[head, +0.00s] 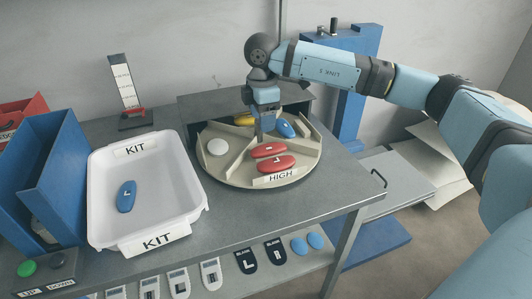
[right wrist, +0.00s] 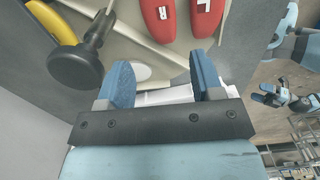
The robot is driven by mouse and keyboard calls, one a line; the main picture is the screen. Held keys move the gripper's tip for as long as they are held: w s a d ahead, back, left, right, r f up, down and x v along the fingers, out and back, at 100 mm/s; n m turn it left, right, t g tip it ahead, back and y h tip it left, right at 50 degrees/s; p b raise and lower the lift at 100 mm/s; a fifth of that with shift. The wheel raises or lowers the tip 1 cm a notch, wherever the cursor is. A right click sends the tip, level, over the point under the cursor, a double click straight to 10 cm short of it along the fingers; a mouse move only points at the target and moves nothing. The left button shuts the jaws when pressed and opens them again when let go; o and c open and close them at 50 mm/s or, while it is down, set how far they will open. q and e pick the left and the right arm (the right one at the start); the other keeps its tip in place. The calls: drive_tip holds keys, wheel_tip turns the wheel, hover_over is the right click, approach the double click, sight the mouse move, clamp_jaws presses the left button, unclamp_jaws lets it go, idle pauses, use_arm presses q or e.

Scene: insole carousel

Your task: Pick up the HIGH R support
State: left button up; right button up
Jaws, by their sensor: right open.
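Two red supports lie side by side on the round carousel (head: 222,177), in the compartment labelled HIGH (head: 281,177): a rear one (head: 268,150) and a front one (head: 277,164).
A white KIT tray (head: 198,190) with a blue support (head: 126,196) stands to the left. A dark post (right wrist: 75,70) shows near the right gripper.

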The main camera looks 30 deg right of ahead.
sight(263, 149)
wheel_tip(263, 149, down, 9)
drive_tip(key=shift+f+b, duration=0.15)
drive_tip(key=shift+b, duration=0.75)
drive_tip(key=c, duration=0.7)
